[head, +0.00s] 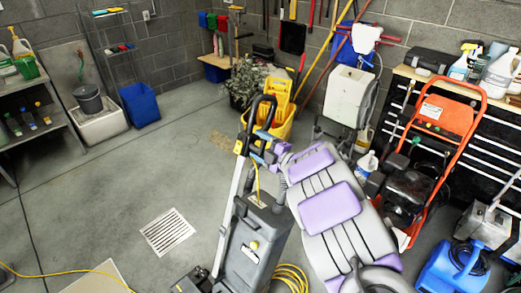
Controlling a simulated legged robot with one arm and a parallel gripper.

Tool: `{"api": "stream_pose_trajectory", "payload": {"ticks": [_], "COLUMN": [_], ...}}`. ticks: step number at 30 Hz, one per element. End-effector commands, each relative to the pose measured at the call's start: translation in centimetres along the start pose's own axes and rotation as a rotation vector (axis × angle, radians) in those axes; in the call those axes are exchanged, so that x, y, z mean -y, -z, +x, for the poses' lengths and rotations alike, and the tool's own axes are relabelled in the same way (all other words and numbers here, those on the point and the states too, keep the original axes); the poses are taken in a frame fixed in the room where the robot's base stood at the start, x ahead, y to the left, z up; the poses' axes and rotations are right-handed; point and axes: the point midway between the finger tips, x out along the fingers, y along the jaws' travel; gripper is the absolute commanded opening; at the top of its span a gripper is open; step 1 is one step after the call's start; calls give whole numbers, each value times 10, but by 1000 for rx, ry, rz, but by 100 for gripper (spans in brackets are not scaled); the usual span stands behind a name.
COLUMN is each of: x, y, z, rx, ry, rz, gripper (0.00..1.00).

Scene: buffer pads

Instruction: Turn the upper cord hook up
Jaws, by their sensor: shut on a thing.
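A grey upright floor machine (252,245) stands in the middle, tilted in the picture, with a black loop handle (262,103) at its top. My gripper (263,142) reaches in from the lower right and is at the handle stem just below the loop. It is shut on a small part there, which I take to be the upper cord hook. My fingers cover most of the hook, so which way it points cannot be told. A yellow cord (257,185) hangs down just below my gripper. The lower hook cannot be made out.
A yellow mop bucket (283,118) stands behind the handle. An orange pressure washer (440,115) and a blue machine (455,268) stand at the right. Yellow cable (291,278) lies coiled by the machine's base. The floor at the left, around a drain grate (167,231), is mostly clear.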

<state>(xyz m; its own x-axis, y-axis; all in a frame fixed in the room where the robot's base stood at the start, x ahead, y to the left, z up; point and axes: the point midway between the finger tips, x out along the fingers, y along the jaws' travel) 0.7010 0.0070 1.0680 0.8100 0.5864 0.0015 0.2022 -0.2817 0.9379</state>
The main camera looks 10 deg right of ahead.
Motion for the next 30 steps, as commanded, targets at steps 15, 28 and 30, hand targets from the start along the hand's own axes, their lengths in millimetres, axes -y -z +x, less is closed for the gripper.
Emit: {"api": "stream_pose_trajectory", "payload": {"ticks": [15,28,30], "x": [6,2,2], "y": [0,1,1], "z": [0,0,-2], "rx": [-1,-1,-1], "ry": [12,5,5], "rz": [-16,-18,-18], "gripper": [44,96,96]}}
